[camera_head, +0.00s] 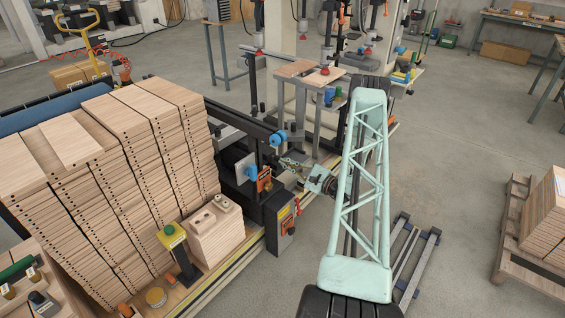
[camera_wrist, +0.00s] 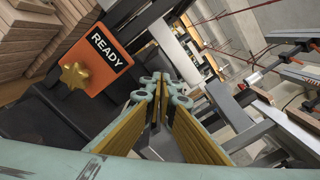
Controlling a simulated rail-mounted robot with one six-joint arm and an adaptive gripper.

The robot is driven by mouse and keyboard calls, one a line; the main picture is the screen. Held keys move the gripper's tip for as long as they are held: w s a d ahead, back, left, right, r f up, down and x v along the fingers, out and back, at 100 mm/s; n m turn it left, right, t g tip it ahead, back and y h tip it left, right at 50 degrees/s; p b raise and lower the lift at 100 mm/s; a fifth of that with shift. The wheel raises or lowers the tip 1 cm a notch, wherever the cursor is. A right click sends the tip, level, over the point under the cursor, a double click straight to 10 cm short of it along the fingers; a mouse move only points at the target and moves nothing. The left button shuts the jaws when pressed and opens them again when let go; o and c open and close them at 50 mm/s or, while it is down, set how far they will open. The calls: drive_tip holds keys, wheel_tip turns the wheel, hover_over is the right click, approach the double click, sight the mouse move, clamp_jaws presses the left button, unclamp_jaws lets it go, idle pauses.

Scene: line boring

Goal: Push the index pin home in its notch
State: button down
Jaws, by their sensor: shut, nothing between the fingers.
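An orange plate marked READY (camera_wrist: 95,58) carries a brass star-shaped knob (camera_wrist: 74,75) in the wrist view, at the upper left. It also shows as a small orange patch (camera_head: 264,178) on the dark machine in the head view. I cannot tell whether the knob belongs to the index pin; no pin or notch shows clearly. My gripper (camera_wrist: 157,82) is shut and empty, its fingertips together in the wrist view. In the head view my gripper (camera_head: 283,162) is at the machine's side, right of the orange plate and apart from it.
Tall stacks of drilled boards (camera_head: 130,120) stand left of the machine. Blue knobs (camera_head: 278,138) stick out near my gripper. An orange-marked box (camera_head: 284,222) stands in front. Spindles (camera_head: 326,55) and a small table (camera_head: 305,75) are behind. Open floor (camera_head: 440,150) lies to the right.

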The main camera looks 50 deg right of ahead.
drive_tip(key=shift+s, duration=0.1)
drive_tip(key=s, duration=0.5)
drive_tip(key=shift+a, duration=0.15)
idle(0.4)
idle(0.5)
idle(0.4)
